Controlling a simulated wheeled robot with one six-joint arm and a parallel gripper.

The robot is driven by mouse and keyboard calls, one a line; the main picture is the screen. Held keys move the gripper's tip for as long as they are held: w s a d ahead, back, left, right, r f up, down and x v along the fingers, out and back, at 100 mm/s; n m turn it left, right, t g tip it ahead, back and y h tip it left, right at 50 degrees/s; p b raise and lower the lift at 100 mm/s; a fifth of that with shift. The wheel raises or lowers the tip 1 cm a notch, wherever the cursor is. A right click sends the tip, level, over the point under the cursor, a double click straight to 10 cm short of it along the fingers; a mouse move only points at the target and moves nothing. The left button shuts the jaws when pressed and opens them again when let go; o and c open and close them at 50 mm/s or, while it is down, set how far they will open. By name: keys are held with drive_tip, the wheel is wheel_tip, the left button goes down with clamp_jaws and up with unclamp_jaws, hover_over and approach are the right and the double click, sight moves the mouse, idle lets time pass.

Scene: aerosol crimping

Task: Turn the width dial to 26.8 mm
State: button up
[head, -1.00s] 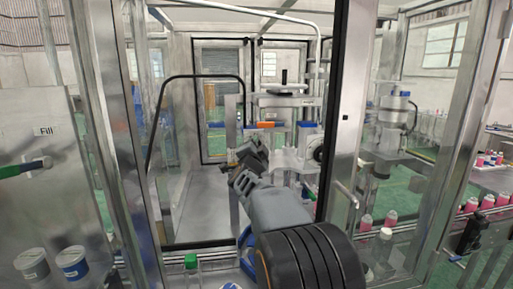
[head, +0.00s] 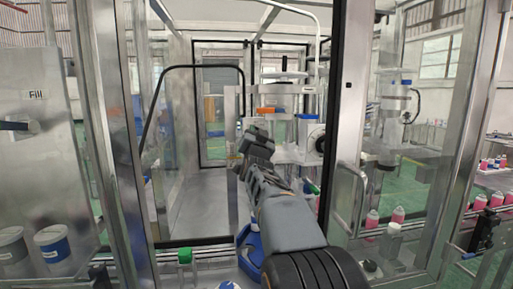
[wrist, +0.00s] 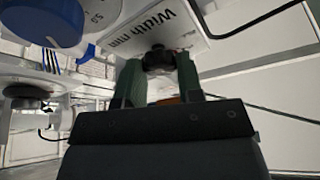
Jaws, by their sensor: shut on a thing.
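The width dial is a small dark round knob (wrist: 158,60) under a white plate marked "Width mm" (wrist: 150,27) in the wrist view. My gripper (wrist: 158,75) has its two green fingers on either side of the knob and is shut on it. The dial's scale and pointer cannot be read. In the head view my gripper (head: 254,142) is at the front of the machine, and it hides the dial there.
A black cable (wrist: 255,20) runs at upper right. In the head view, orange (head: 270,110) and blue (head: 307,117) parts sit above my gripper, inside a metal door frame (head: 338,110).

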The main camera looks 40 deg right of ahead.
drive_tip(key=shift+f+n+t+y+b, duration=0.2)
drive_tip(key=shift+n+t+y+b, duration=0.5)
drive_tip(key=shift+n+b, duration=0.85)
drive_tip(key=shift+r+n, duration=0.15)
drive_tip(key=shift+n, duration=0.1)
drive_tip(key=o, duration=0.9)
drive_tip(key=shift+o, duration=0.2)
drive_tip(key=b+v, duration=0.5)
drive_tip(key=v, duration=0.9)
drive_tip(key=shift+d, duration=0.1)
